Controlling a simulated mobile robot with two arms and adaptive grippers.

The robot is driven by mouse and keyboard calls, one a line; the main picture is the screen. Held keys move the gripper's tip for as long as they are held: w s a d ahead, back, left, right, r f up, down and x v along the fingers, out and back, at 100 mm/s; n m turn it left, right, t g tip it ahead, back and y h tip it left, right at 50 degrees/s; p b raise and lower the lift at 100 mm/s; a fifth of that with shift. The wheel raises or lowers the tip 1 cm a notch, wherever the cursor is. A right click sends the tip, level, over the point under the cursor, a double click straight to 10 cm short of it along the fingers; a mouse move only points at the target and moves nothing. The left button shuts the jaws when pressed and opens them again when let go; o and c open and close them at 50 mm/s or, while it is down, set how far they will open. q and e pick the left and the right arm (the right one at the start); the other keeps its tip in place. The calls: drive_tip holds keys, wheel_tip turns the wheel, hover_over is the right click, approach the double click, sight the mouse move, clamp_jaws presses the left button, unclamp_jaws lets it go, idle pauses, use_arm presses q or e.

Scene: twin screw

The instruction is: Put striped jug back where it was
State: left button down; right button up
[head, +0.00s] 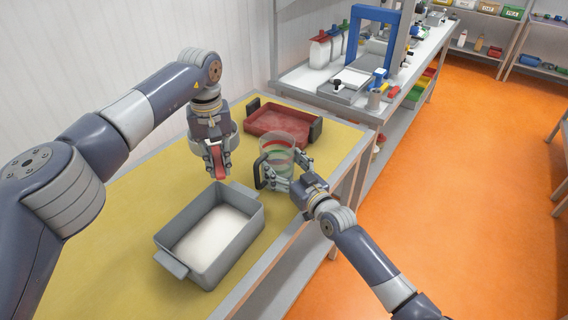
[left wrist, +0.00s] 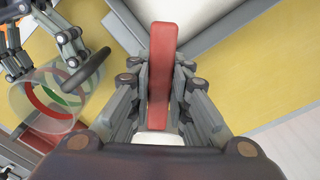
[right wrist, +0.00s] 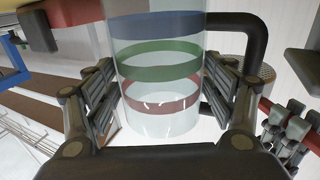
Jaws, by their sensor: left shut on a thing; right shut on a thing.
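The striped jug (head: 279,145) is clear, with blue, green and red bands and a dark handle. It looks upright near the table's right edge, and I cannot tell whether it touches the table. My right gripper (head: 280,172) is shut around its body; the bands and handle of the jug (right wrist: 160,75) fill the middle of the right wrist view. My left gripper (head: 217,168) is shut on a red bar-like thing (left wrist: 160,70) above the table, left of the jug. The jug (left wrist: 45,105) also shows at the left of the left wrist view.
A grey tray (head: 166,263) with white contents stands in front of both grippers. A red tray (head: 279,122) with dark handles lies behind the jug. The yellow table top (head: 110,245) is clear at the left. A bench with bottles and a blue frame (head: 376,14) stands beyond.

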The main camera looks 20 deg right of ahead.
use_arm(q)
drive_tip(key=shift+f, duration=0.1)
use_arm(e)
drive_tip(key=shift+f, duration=0.15)
drive_tip(key=o, duration=1.3)
drive_tip(key=shift+o, duration=0.2)
use_arm(q)
drive_tip(key=shift+r, duration=0.2)
use_arm(e)
drive_tip(key=shift+r, duration=0.2)
use_arm(q)
drive_tip(key=shift+f, duration=0.1)
use_arm(e)
drive_tip(key=shift+s+d+f, duration=0.1)
drive_tip(key=shift+s+f, duration=0.1)
drive_tip(key=shift+s, duration=0.1)
use_arm(q)
drive_tip(key=shift+f+b, duration=0.7)
drive_tip(key=shift+b, duration=0.05)
use_arm(e)
drive_tip(key=v, duration=1.1)
drive_tip(key=shift+s+d+r, duration=0.1)
drive_tip(key=shift+s+r, duration=0.05)
drive_tip(key=shift+s, duration=0.05)
